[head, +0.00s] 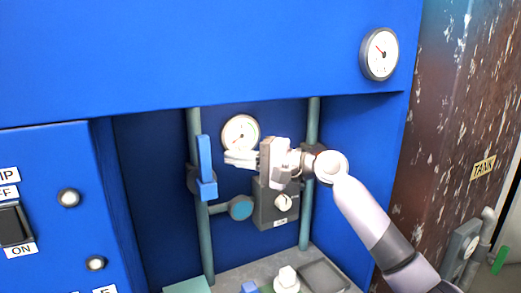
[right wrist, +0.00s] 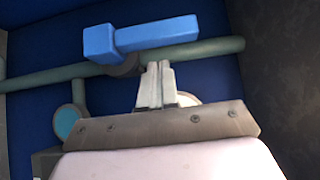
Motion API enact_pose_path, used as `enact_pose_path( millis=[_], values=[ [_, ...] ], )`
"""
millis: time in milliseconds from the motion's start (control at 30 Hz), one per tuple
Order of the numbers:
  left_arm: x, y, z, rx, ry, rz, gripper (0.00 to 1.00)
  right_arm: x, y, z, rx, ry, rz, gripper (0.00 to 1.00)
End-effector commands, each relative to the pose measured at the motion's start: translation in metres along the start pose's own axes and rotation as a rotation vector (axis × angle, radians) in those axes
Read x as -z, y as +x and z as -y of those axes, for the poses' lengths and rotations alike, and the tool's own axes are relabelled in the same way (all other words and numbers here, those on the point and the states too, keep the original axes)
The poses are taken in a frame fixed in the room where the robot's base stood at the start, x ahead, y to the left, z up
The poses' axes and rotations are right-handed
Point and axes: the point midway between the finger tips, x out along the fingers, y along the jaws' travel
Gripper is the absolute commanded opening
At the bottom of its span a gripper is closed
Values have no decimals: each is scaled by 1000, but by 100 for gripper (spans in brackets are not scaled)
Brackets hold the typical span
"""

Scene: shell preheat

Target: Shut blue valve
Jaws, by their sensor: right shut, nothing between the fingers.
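The blue valve handle (head: 205,168) is on the left vertical green pipe (head: 194,123) inside the blue recess. It stands upright, roughly in line with the pipe. In the right wrist view the handle (right wrist: 155,36) lies across the top, beyond my fingertips, nearly parallel to its pipe (right wrist: 205,49). My right gripper (head: 232,158) is shut and empty, just right of the handle, fingers pointing left. In the right wrist view its closed fingertips (right wrist: 155,68) overlap the pipe's edge below the handle; I cannot tell if they touch anything. My left gripper is not in view.
A gauge (head: 240,133) sits behind my right gripper, and a grey box (head: 277,205) below it. A round teal-faced fitting (head: 240,208) is on a side pipe. A second green pipe (head: 309,226) stands right. A switch panel (head: 45,220) is left; small items lie on the ledge.

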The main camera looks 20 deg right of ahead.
Motion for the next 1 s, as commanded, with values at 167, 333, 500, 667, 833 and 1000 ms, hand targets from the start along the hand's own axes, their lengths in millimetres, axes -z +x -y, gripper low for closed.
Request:
enact_pose_path(
  millis=[167, 333, 500, 667, 833, 1000],
  values=[
    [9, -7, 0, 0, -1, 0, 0, -14, 13, 2, 1, 2, 0, 0],
    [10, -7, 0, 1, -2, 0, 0, -17, 16, 0, 1, 1, -1, 0],
    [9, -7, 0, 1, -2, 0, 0, -17, 16, 0, 1, 1, -1, 0],
    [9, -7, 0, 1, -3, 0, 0, -17, 16, 0, 0, 0, -1, 0],
    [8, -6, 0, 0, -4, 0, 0, -15, 14, 1, -11, -13, -2, 0],
    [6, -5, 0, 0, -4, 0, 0, -12, 11, 1, -30, -30, -1, 0]
  ],
)
